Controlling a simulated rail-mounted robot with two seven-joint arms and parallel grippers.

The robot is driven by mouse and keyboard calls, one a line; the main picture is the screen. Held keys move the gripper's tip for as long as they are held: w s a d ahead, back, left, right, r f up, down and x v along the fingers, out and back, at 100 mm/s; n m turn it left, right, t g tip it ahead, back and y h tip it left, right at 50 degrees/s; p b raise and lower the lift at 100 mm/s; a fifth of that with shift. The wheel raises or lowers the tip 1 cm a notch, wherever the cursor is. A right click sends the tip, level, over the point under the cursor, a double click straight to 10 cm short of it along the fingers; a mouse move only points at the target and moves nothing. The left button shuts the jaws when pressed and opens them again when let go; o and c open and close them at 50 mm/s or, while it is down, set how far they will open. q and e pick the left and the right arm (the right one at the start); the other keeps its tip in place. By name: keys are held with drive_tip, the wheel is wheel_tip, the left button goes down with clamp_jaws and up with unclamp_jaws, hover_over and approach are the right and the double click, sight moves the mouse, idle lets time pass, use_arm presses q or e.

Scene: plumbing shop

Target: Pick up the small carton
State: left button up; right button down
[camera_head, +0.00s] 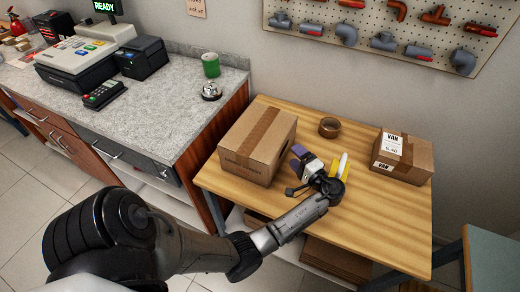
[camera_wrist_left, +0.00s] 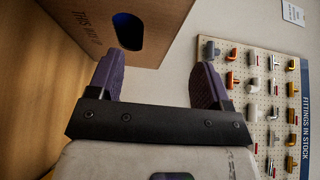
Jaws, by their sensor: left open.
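Two cartons stand on the wooden table (camera_head: 385,222). A taller brown carton (camera_head: 247,165) is at its left, and a lower, smaller-looking carton (camera_head: 408,162) with white "VAN" labels is at its right rear. My left gripper (camera_head: 297,159), with purple fingers, is open beside the right side of the taller carton. In the left wrist view, the open fingers (camera_wrist_left: 157,78) have nothing visible between them. The taller carton's side (camera_wrist_left: 95,22), with printing and a dark hand hole, is just ahead, toward the upper left. Contact cannot be told. My right gripper is not in view.
A brown tape roll (camera_head: 329,127) lies at the table's back, and a yellow-and-white item (camera_head: 342,163) is partly behind my gripper. The counter (camera_head: 160,103) borders the left; a fittings pegboard (camera_head: 390,30) hangs behind. The table's front right is clear.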

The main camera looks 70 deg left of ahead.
sight(283, 146)
use_arm(q)
drive_tip(key=shift+s+x, duration=0.15)
drive_tip(key=shift+x, duration=1.4)
drive_tip(key=shift+s+x, duration=0.1)
drive_tip(key=shift+x, duration=1.4)
drive_tip(key=shift+d, duration=0.1)
clamp_jaws()
